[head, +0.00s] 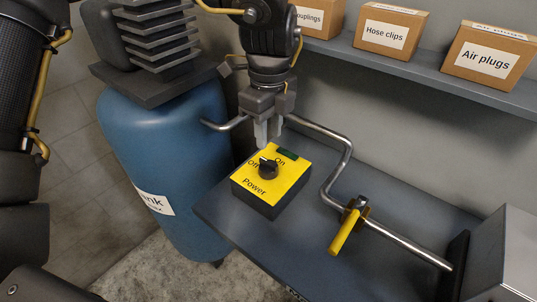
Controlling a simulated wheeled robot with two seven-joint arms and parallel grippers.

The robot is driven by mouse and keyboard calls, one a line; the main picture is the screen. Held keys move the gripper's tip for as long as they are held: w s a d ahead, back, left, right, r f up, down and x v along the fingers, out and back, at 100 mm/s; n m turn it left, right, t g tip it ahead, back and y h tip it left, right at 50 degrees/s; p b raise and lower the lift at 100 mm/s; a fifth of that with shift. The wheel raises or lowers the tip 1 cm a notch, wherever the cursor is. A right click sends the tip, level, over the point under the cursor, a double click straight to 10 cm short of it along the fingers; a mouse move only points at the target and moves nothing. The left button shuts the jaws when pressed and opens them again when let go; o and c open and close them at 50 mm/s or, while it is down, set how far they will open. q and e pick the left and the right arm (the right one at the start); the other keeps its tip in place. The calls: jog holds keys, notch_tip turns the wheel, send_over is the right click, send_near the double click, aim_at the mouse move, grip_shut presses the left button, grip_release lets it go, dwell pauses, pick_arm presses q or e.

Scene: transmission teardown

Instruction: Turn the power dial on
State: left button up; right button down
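The yellow power box (290,181) sits on the grey bench, with "Off", "On" and "Power" printed on top. Its black dial (268,170) has a pale mark that appears to point toward "Off". A dark green window (288,154) beside "On" looks unlit. My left gripper (268,140) points down just above and behind the dial, apart from it as far as I can see. Its two pale fingers are close together and hold nothing visible; any gap between them is unclear. My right gripper is not in view.
A bent metal pipe (345,160) with a yellow-handled valve (346,230) runs right of the box. A blue tank (165,130) stands left. Labelled cartons (390,38) sit on a shelf behind. A grey metal box (510,255) is at right. The bench front is clear.

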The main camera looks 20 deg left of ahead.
aim_at(269, 161)
pick_arm(q)
notch_tip(269, 161, down, 7)
jog(key=shift+f, duration=0.1)
jog(key=shift+c, duration=0.4)
grip_shut()
